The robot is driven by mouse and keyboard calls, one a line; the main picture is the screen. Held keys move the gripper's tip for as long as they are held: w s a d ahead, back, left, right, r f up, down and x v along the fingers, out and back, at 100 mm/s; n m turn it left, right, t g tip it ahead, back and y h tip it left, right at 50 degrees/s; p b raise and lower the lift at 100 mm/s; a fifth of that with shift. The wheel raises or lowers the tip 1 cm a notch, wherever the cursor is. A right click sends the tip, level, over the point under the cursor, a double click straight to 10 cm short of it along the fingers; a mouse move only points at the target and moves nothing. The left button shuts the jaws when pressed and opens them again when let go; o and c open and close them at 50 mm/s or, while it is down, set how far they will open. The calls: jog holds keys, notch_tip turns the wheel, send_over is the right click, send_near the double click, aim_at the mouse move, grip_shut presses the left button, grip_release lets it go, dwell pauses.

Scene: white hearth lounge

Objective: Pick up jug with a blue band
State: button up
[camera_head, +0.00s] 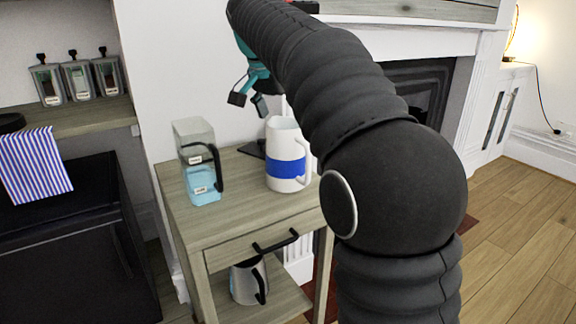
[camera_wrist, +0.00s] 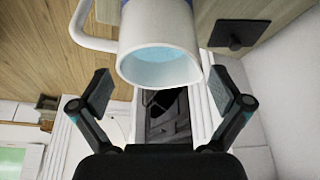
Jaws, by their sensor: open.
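The white jug with a blue band (camera_head: 286,154) stands upright on the small wooden side table (camera_head: 236,218), its handle on the right side. In the wrist view the jug (camera_wrist: 157,30) shows its open rim and pale blue inside, with the handle at the left. My gripper (camera_head: 250,98) is above and slightly left of the jug in the head view. In the wrist view my gripper (camera_wrist: 162,92) is open and empty, its fingers on either side of the jug's rim in the picture. I cannot tell how far off the jug is.
A clear jug with blue liquid (camera_head: 201,165) stands left of the white jug. A dark flat item (camera_head: 252,149) lies behind it and shows in the wrist view (camera_wrist: 239,33). A grey jug (camera_head: 248,281) sits on the lower shelf. A wall and fireplace are behind.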

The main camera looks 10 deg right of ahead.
jog(key=shift+b+x, duration=0.65)
jog(key=shift+x, duration=2)
jog(key=shift+s, duration=0.2)
jog(key=c, duration=1.6)
jog(key=shift+r, duration=0.1)
jog(key=s+d+r, duration=0.2)
jog(key=s+r, duration=0.1)
jog(key=s+d+r+p, duration=0.1)
jog(key=s+d+r, duration=0.2)
jog(key=r, duration=0.1)
jog(key=s+d+r, duration=0.2)
jog(key=s+r, duration=0.1)
jog(key=shift+d+r+p, duration=0.25)
jog(key=shift+r+p, duration=0.1)
jog(key=shift+r, duration=0.05)
